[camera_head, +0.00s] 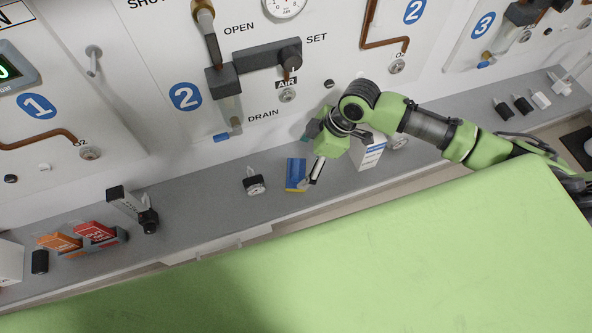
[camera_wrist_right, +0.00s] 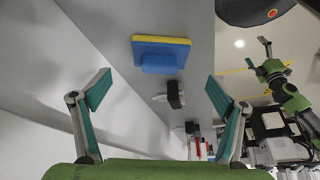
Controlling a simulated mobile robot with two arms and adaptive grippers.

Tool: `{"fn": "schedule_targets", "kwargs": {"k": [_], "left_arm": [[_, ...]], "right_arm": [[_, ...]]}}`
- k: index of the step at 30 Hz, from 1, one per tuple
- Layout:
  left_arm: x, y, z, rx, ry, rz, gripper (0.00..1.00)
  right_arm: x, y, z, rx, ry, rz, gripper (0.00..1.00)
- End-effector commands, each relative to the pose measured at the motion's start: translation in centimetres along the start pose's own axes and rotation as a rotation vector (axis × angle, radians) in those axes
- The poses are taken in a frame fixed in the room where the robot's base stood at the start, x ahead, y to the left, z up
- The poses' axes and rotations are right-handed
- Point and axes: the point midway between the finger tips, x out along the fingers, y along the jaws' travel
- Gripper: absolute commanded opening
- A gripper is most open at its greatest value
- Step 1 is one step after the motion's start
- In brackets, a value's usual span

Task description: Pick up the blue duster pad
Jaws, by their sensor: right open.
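The blue duster pad (camera_head: 295,173) lies on the grey shelf below the wall panel, with a yellow layer along one edge. In the right wrist view the pad (camera_wrist_right: 160,52) is beyond the fingertips, its blue grip block facing the camera. My right gripper (camera_head: 312,178) is just right of the pad in the head view. Its two fingers are spread and empty in the right wrist view (camera_wrist_right: 158,82). My left gripper does not show in the head view. A green arm of mine with small fingers (camera_wrist_right: 264,55) shows at the right wrist view's right edge.
A small black-and-white gauge (camera_head: 254,184) stands left of the pad on the shelf (camera_head: 205,195). Red and orange packs (camera_head: 95,232) lie further left. A large green surface (camera_head: 400,260) fills the foreground.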

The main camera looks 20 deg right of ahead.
Motion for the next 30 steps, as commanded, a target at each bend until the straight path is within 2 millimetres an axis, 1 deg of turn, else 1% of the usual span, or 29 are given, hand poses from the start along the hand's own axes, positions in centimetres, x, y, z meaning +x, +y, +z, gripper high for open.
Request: {"fn": "schedule_targets", "kwargs": {"k": [1, 5, 8, 12, 16, 19, 25, 26, 27, 29, 30], "left_arm": [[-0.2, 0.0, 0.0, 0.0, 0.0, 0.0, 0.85], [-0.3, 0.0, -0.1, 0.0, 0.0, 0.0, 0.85], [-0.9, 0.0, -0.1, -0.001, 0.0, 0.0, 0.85], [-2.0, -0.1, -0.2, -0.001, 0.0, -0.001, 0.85], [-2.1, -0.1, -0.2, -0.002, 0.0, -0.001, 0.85], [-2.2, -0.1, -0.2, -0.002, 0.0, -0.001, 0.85], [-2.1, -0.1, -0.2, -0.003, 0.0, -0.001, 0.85], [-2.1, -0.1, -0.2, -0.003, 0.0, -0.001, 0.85], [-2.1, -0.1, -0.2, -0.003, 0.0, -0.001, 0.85], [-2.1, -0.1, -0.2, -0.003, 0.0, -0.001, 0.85], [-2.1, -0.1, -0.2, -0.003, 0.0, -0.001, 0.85]], "right_arm": [[0.4, -0.1, -0.1, 0.001, 0.0, -0.002, 0.89], [1.1, 0.0, 0.0, -0.001, 0.0, 0.0, 0.89], [2.0, -0.1, -0.1, 0.0, -0.001, -0.002, 0.89], [3.9, -0.1, -0.1, 0.0, -0.001, -0.002, 0.89], [5.6, 0.0, 0.0, 0.0, 0.0, -0.001, 0.89], [6.1, 0.0, 0.1, -0.002, -0.001, 0.001, 0.89], [6.2, 0.0, 0.1, -0.002, -0.001, 0.001, 0.89], [6.2, 0.0, 0.1, -0.002, -0.001, 0.001, 0.86], [6.2, 0.0, 0.1, -0.002, -0.001, 0.001, 0.76], [6.2, 0.0, 0.1, -0.002, -0.001, 0.001, 0.6], [6.2, 0.0, 0.1, -0.002, -0.001, 0.001, 0.5]]}}
